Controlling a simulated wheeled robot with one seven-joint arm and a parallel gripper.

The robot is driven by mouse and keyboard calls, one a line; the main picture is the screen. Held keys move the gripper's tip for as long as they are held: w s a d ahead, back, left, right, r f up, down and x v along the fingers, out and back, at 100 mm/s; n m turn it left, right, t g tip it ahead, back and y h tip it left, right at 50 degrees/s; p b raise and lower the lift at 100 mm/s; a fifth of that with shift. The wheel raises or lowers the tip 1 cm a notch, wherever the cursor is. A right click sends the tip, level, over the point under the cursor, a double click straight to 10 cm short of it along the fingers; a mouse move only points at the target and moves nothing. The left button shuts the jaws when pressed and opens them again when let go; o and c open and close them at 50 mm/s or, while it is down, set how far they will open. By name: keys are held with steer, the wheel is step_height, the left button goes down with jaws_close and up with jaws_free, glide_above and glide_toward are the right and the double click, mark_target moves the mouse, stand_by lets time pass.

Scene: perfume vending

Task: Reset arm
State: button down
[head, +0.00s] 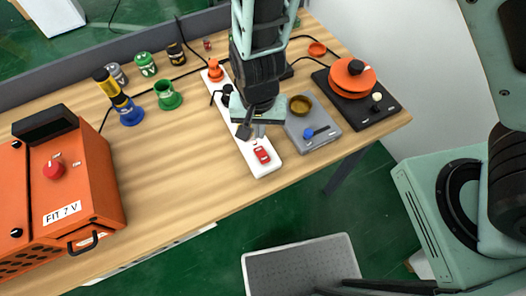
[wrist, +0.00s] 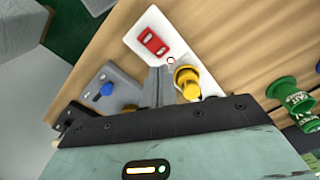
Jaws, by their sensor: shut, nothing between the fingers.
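My gripper (head: 253,130) is shut and empty, pointing down above the white power strip (head: 272,168) on the wooden table. The strip's red switch (head: 262,154) is just in front of the fingers. In the wrist view, my closed fingers (wrist: 160,84) are over the strip, with the red switch (wrist: 152,42) beyond them and a yellow plug-like part (wrist: 187,82) close to their right. Whether the fingers touch the strip is hard to tell. My arm hides the middle of the strip in the head view.
An orange machine (head: 90,180) is at the left. Several coloured cups, including a green one (head: 167,95), stand behind. The table's front middle is clear.

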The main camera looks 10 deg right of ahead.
stand_by(0.3)
steer(key=s+d+r+n+b, duration=0.7)
steer(key=s+r+n, duration=0.3)
steer(key=r, duration=0.3)
steer(key=shift+s+d+r+n+y, duration=0.35)
steer(key=shift+s+d, duration=0.2)
steer(key=shift+s, duration=0.1)
